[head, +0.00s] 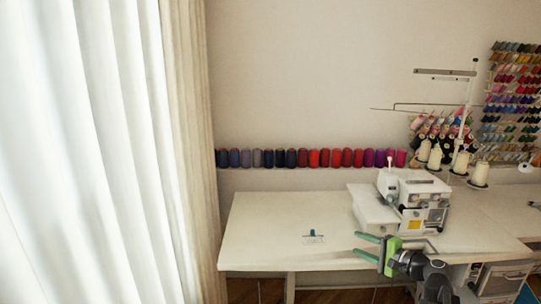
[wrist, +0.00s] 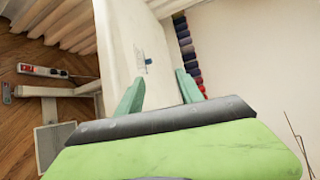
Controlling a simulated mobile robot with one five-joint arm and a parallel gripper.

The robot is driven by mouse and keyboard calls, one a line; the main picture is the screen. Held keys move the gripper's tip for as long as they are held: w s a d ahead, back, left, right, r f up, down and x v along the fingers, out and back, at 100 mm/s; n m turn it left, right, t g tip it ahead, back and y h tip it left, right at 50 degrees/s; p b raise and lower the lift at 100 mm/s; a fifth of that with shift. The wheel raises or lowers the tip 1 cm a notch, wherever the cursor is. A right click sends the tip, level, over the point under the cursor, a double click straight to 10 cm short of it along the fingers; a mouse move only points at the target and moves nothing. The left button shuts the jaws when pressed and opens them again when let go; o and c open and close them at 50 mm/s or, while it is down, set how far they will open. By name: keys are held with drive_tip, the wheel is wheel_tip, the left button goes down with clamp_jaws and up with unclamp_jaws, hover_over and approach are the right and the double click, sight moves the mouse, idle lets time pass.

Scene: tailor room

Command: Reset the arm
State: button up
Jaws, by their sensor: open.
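My gripper (head: 362,246) is in the head view at the lower right, over the front part of the white table (head: 262,225). Its two green fingers point left and stand apart, with nothing between them. In the wrist view the fingers of my gripper (wrist: 160,92) are also spread and empty. A small blue item (head: 312,233) lies on the table to the left of the fingers, on or beside a pale patch with marks. The blue item also shows in the wrist view (wrist: 148,61), beyond the fingers.
A white sewing machine (head: 412,200) stands on the table just behind my gripper. Cream thread cones (head: 435,157) stand behind it. A row of spools (head: 310,158) runs along the wall. A curtain (head: 95,150) hangs at the left. The table's left part is mostly clear.

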drive_tip(key=s+a+f+n+g+y, duration=0.1)
drive_tip(key=a+f+n+g, duration=0.25)
drive_tip(key=a, duration=0.65)
drive_tip(key=a+f+n+g, duration=0.3)
drive_tip(key=a+f, duration=0.2)
drive_tip(key=a, duration=0.6)
drive_tip(key=s+a+f+n+g+h, duration=0.3)
drive_tip(key=s+a+f+n+g, duration=0.1)
drive_tip(key=s+a+f, duration=0.25)
drive_tip(key=s+d+f+n+g+h, duration=0.35)
drive_tip(key=s+d+h, duration=0.25)
drive_tip(key=d, duration=0.4)
wheel_tip(320, 180, up, 15)
drive_tip(key=p, duration=1.5)
drive_tip(key=shift+w+a+m+t+p, duration=0.2)
drive_tip(key=shift+a+m+t+p, duration=0.1)
drive_tip(key=shift+a+t, duration=0.1)
